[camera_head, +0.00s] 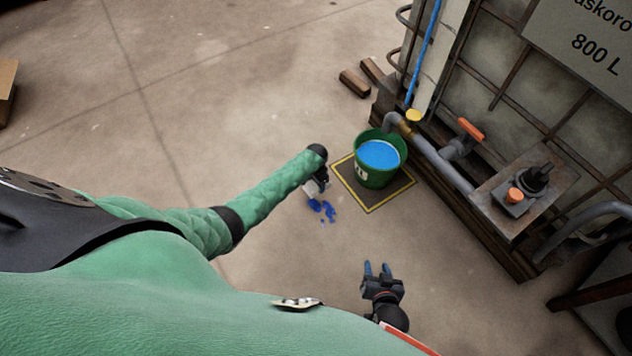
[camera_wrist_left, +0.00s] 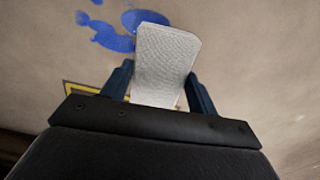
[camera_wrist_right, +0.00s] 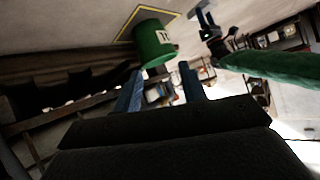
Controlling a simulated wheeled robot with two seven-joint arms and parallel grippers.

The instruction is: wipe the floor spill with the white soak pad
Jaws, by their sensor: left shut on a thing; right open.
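The blue floor spill (camera_head: 322,209) lies in a few patches on the concrete, left of the yellow-edged mat. In the left wrist view the spill (camera_wrist_left: 112,32) shows just beyond the pad. My left gripper (camera_head: 316,188) is low over the floor beside the spill. It is shut on the white soak pad (camera_wrist_left: 164,65), which sticks out between the fingers. In the head view the pad (camera_head: 311,187) is partly hidden by the gripper. Whether the pad touches the floor I cannot tell. My right gripper (camera_head: 377,268) is open and empty, in front of the mat.
A green bucket (camera_head: 375,176) filled with blue liquid stands on the dark mat (camera_head: 371,208) under a pipe outlet. A caged 800 L tank (camera_head: 540,90) with an orange-handled valve (camera_head: 470,130) stands at right. Wood blocks (camera_head: 355,83) lie behind.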

